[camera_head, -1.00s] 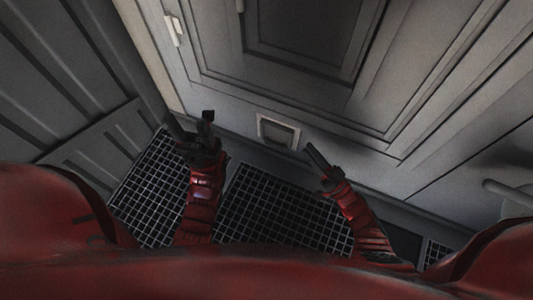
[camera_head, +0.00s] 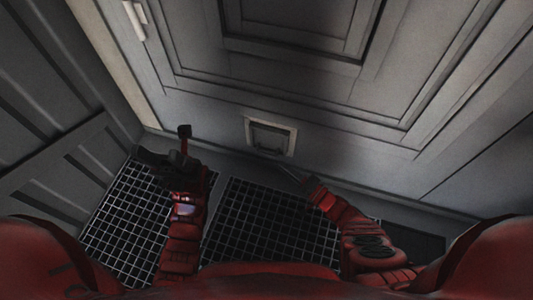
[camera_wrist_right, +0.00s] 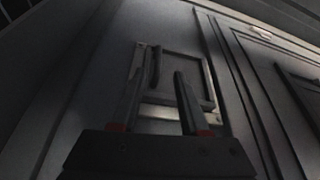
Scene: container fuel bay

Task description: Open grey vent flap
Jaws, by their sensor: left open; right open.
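The grey vent flap (camera_head: 270,139) sits in a light frame low on the grey door panel, and it looks shut. In the right wrist view the flap (camera_wrist_right: 184,78) fills the middle, with a dark bar-like part standing near its left side. My right gripper (camera_head: 289,172) is just below the flap in the head view. In the wrist view my right gripper's fingers (camera_wrist_right: 158,88) are apart, pointing at the flap with nothing held; contact cannot be told. My left gripper (camera_head: 165,145) is open and empty, left of the flap and apart from it.
A dark floor grating (camera_head: 272,225) lies below the door. A ribbed wall (camera_head: 45,130) stands close on the left. A white fitting (camera_head: 135,20) is on the door's upper left. The door face around the flap is clear.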

